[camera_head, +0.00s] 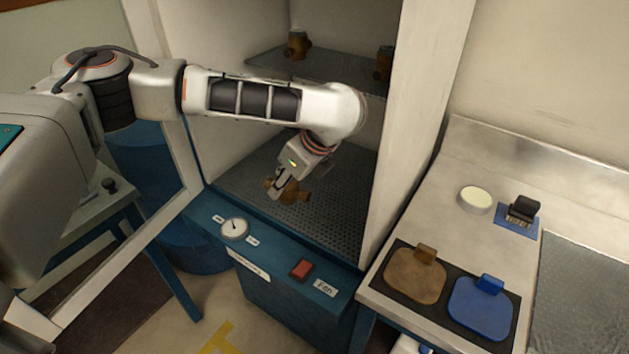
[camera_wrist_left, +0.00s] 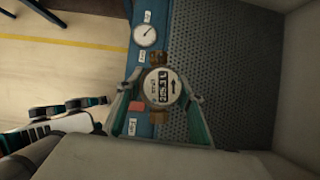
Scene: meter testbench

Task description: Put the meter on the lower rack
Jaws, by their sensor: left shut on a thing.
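My left gripper (camera_head: 283,183) reaches into the open cabinet and is shut on the brass meter (camera_head: 294,191). In the head view the meter is over the lower rack (camera_head: 334,213), a dark perforated shelf; I cannot tell whether it touches it. The left wrist view shows the meter (camera_wrist_left: 161,87) with its round white dial facing the camera, between the fingers of the left gripper (camera_wrist_left: 158,100). The lower rack (camera_wrist_left: 225,70) shows to its right there. My right gripper is not in view.
The upper shelf (camera_head: 332,68) holds two brass pieces. A gauge (camera_head: 234,229) and a red switch (camera_head: 302,270) sit on the blue front ledge. The cabinet's right wall (camera_head: 410,120) stands close to the arm. A counter at right holds brown (camera_head: 414,279) and blue (camera_head: 481,311) pads.

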